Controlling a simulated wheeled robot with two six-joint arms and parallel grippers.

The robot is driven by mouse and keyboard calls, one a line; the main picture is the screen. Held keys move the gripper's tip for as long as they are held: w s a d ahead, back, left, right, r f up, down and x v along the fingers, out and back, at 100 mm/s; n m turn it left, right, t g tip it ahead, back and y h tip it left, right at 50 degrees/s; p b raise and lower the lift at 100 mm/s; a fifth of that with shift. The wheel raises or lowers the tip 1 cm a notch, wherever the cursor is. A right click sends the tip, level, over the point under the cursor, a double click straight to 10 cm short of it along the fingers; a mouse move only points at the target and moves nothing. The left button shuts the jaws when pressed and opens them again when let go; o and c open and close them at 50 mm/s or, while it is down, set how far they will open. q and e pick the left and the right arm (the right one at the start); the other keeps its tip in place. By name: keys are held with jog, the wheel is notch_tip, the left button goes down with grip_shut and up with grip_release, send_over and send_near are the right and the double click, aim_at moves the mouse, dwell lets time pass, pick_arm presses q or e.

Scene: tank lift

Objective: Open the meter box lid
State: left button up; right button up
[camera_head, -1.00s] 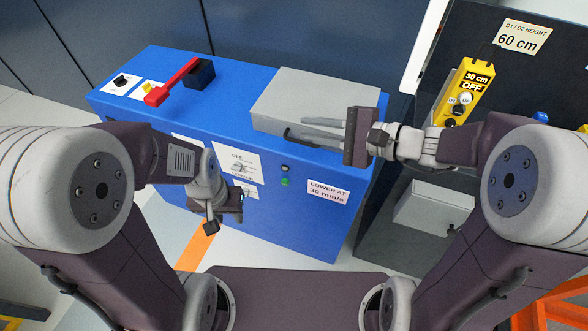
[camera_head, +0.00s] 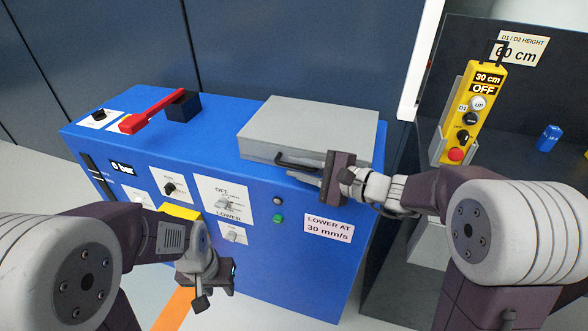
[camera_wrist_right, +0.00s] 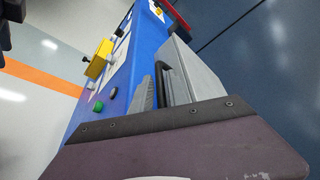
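The meter box (camera_head: 310,132) is a flat grey box on top of the blue cabinet, with its lid down. A dark bar handle (camera_head: 297,164) runs along its front edge; it also shows in the wrist view (camera_wrist_right: 160,75). My right gripper (camera_head: 312,180) is at the right end of the handle, its fingers pointing left along the front edge. In the wrist view its fingers (camera_wrist_right: 163,92) are apart, with the dark handle showing between them; contact cannot be told. My left gripper (camera_head: 218,278) hangs in front of the cabinet, away from the box; its fingers are not clear.
The blue cabinet (camera_head: 330,270) carries a red lever (camera_head: 150,110), knobs and a green button (camera_head: 278,218). A yellow pendant (camera_head: 473,115) hangs at right, near a blue object (camera_head: 549,138). A dark wall stands behind the cabinet.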

jog(key=shift+w+a+f, duration=0.15)
jog(key=shift+w+a, duration=0.25)
jog(key=shift+a, duration=0.15)
grip_shut()
dwell(1.0)
